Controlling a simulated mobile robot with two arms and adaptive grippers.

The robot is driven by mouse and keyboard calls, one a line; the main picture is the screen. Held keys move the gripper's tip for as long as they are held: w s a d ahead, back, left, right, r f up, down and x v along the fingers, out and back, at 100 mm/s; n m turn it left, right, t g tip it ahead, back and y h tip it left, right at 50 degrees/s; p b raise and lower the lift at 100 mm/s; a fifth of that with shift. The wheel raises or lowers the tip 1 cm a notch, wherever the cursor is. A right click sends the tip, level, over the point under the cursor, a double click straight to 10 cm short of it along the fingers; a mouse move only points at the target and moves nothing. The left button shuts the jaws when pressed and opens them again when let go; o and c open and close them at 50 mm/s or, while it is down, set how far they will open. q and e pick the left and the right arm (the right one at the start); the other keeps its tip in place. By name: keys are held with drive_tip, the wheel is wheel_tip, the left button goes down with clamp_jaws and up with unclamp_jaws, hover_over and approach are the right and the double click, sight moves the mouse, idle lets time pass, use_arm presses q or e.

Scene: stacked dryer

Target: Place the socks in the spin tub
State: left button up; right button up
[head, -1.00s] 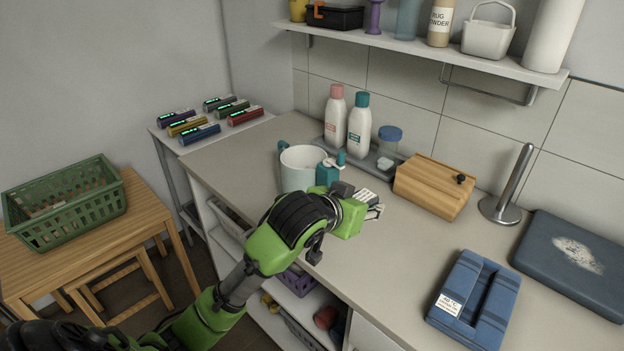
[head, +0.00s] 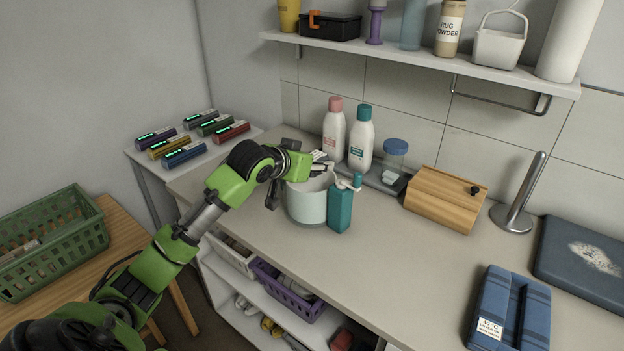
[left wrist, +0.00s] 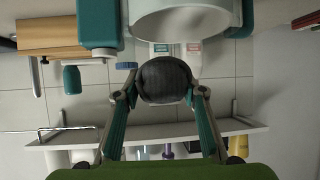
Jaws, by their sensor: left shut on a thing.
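The spin tub (head: 306,205) is a pale round tub, open at the top, with a teal crank housing (head: 340,208) on its right side. It stands on the counter. My left gripper (head: 322,168) is over the tub's rear rim. In the left wrist view, which is upside down, the gripper (left wrist: 163,85) is shut on a dark grey bundled sock (left wrist: 165,80). The sock is close to the tub's pale wall (left wrist: 185,22); I cannot tell whether they touch. In the head view I cannot make the sock out. My right gripper is not in view.
A wooden box (head: 446,200) is to the right. A wall shelf (head: 420,58) hangs above. A purple basket (head: 288,288) is below. The counter's front middle is clear.

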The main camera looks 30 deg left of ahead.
use_arm(q)
drive_tip(key=w+a+f, duration=0.1)
drive_tip(key=f, duration=0.1)
drive_tip(key=w+a+f+p, duration=0.1)
drive_tip(key=f, duration=0.2)
drive_tip(key=w+a+f+p, duration=0.1)
drive_tip(key=f, duration=0.2)
drive_tip(key=shift+f, duration=0.2)
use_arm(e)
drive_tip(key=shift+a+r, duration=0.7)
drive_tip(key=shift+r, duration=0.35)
use_arm(q)
drive_tip(key=shift+f, duration=0.1)
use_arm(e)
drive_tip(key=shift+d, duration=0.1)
